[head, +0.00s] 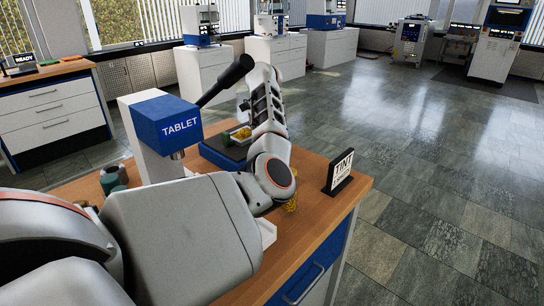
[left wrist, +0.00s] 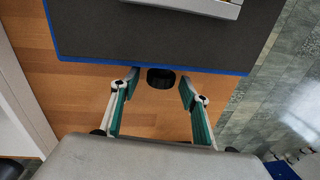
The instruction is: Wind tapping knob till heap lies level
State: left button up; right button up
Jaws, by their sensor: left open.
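The black tapping knob (left wrist: 161,78) sticks out from the blue-edged side of the press base in the left wrist view. My left gripper (left wrist: 158,84) is open, with its green-padded fingertips on either side of the knob. I see a gap on each side and cannot tell any contact. In the head view the base (head: 222,152) has a dark top carrying a small pale tray (head: 232,131) with a yellow heap (head: 242,132). Whether the heap is level is too small to tell. My arm hides the knob there. My right gripper is not in view.
The blue press head (head: 166,122) marked TABLET has a long black lever (head: 226,80) rising beside my arm. A black-framed sign (head: 341,171) stands near the wooden bench's (head: 318,215) right edge. Green containers (head: 112,178) stand at the left. The floor to the right is clear.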

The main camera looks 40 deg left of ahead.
pick_arm(q)
jog(key=c, duration=1.1)
jog(key=shift+g, duration=0.3)
